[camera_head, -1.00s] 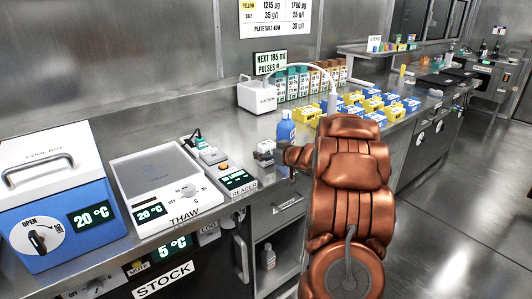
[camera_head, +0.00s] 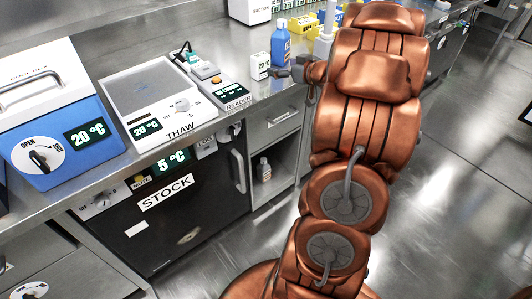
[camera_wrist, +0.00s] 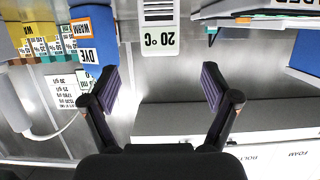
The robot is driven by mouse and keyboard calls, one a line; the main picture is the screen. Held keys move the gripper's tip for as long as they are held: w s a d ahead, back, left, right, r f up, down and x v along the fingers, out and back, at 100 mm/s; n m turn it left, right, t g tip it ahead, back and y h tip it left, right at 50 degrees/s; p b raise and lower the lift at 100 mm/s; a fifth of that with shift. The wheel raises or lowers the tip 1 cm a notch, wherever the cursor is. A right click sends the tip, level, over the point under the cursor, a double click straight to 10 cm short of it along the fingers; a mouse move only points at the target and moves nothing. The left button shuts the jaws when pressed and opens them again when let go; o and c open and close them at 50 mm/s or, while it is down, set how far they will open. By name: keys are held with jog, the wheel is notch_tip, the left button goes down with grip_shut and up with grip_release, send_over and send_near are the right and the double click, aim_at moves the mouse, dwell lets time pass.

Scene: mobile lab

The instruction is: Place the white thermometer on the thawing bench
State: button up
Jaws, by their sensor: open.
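The white thermometer (camera_head: 261,66) stands upright on the counter beside a blue bottle (camera_head: 281,46). In the wrist view the thermometer (camera_wrist: 159,38) appears upside down, with a 20 °C display, centred beyond my fingers. My gripper (camera_wrist: 160,86) is open and empty, with its two fingers apart and a gap between them and the thermometer. In the head view my gripper is at the counter's front edge, just right of the thermometer, partly hidden by my arm. The thawing bench (camera_head: 190,123) is a flat white unit labelled THAW, reading 20 °C, with a clear grey top.
A reader (camera_head: 231,94) lies between the thawing bench and the thermometer. A blue cool box (camera_head: 66,140) stands left of the bench. Below the counter is a black STOCK door (camera_head: 190,205). The blue dye bottle (camera_wrist: 92,38) is close beside the thermometer in the wrist view.

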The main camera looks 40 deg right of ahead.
jog(key=shift+w, duration=0.1)
jog(key=shift+w+a+r+g+h, duration=0.15)
jog(key=shift+w+r+g+h, duration=0.3)
jog(key=shift+h, duration=0.45)
jog(key=shift+w+a+r+m+g+h, duration=0.1)
jog(key=shift+w+a+m+g+h, duration=0.1)
jog(key=shift+m+g+h, duration=0.25)
jog(key=s+a+f+g+y, duration=0.1)
jog(key=s+a+f+g, duration=0.2)
jog(key=s+a+g, duration=0.5)
jog(key=s+a+f+n+g+y, duration=0.1)
jog(key=s+a+g, duration=0.6)
jog(key=s+a, duration=2.2)
notch_tip(320, 180, down, 2)
jog(key=shift+a+f+g+y, duration=0.15)
jog(key=shift+a+g+y, duration=0.05)
jog(key=shift+g+y, duration=0.25)
jog(key=shift+s, duration=0.1)
